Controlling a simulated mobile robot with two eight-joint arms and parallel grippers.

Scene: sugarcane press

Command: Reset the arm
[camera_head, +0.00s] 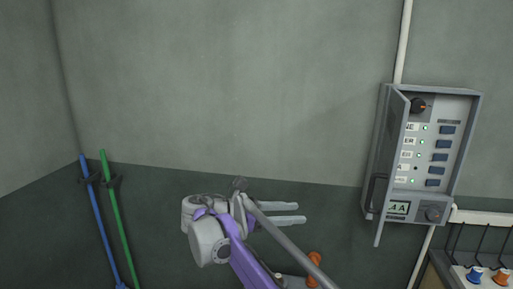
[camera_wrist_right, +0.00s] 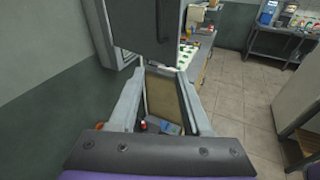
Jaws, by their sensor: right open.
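My right arm, with purple and grey links, reaches up from the bottom middle of the head view. Its gripper (camera_head: 302,212) points right, with two pale fingers apart and nothing between them. It is left of the grey control box (camera_head: 468,150) on the wall, clear of it in the picture. The box's door (camera_head: 390,150) stands open, and it has a dark handle. In the right wrist view the fingers of my right gripper (camera_wrist_right: 157,75) are spread, with a dark grey panel (camera_wrist_right: 140,25) beyond them. My left gripper is not in view.
A blue pole (camera_head: 98,215) and a green pole (camera_head: 115,210) lean at the left wall corner. A bench with blue and orange items (camera_head: 500,277) stands at the lower right. The wrist view shows tiled floor (camera_wrist_right: 240,90) and a shelf (camera_wrist_right: 285,42) at the right.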

